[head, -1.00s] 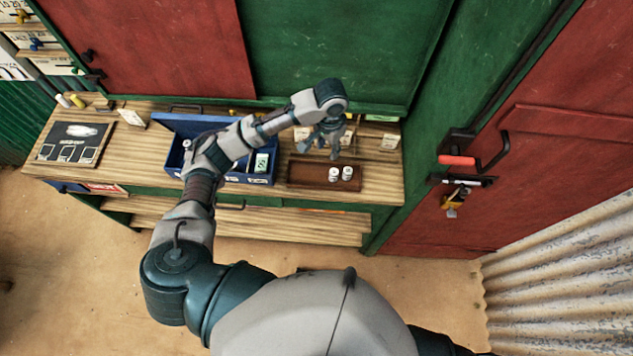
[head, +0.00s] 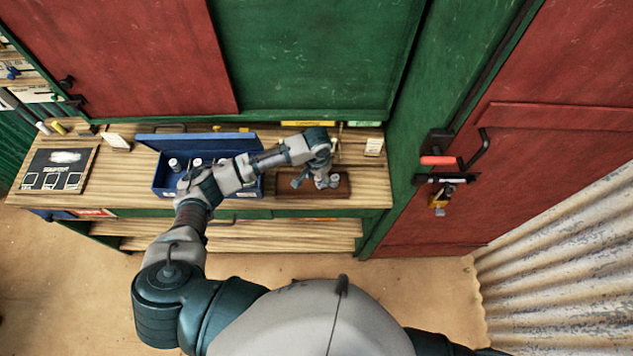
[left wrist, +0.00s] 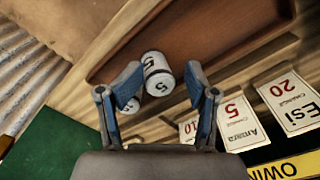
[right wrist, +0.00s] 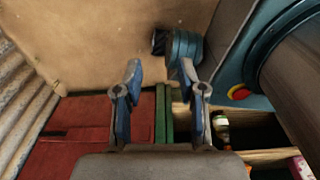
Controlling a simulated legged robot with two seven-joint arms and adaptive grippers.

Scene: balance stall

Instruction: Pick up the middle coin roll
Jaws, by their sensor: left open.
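I cannot tell which is the middle one. In the head view a coin roll (head: 335,180) shows beside my left gripper (head: 313,182), low over the tray (head: 285,191). My left gripper (left wrist: 164,82) is open and empty, its fingers reaching toward the rolls. My right gripper (right wrist: 160,72) is open and empty, away from the tray.
A blue cash box (head: 163,180) with its lid up stands left of the tray, beneath my left forearm. Price cards (left wrist: 285,103) stand behind the tray. A chalkboard (head: 55,170) lies at the counter's left end. A red door (head: 530,150) is at the right.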

